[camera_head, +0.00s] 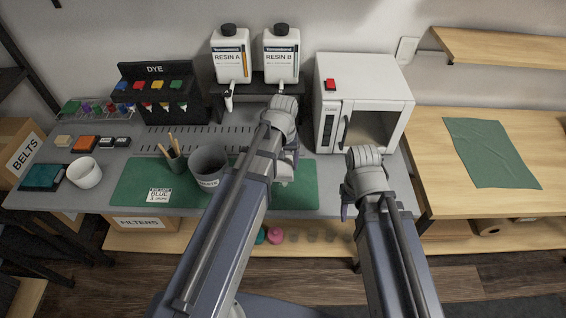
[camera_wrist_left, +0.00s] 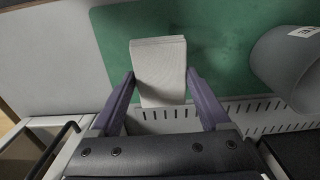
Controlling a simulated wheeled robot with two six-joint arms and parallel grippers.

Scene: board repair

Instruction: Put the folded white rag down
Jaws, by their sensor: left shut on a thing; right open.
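The folded white rag (camera_wrist_left: 158,68) shows in the left wrist view as a pale block between the two fingers of my left gripper (camera_wrist_left: 161,88). My left gripper is shut on it. The rag is over the edge of the green mat (camera_head: 135,185), toward the mat's right end. Whether it touches the mat cannot be told. In the head view my left gripper (camera_head: 284,165) is mostly hidden behind my own arm. My right gripper (camera_head: 350,195) is open and empty, in front of the white oven, its fingers largely hidden by the wrist.
A grey bin (camera_head: 208,165) and a cup of sticks (camera_head: 173,154) stand on the mat left of my left arm. Resin bottles (camera_head: 231,55) stand behind. The open white oven (camera_head: 363,95) is to the right. A green cloth (camera_head: 490,152) lies on the wooden table (camera_head: 430,150).

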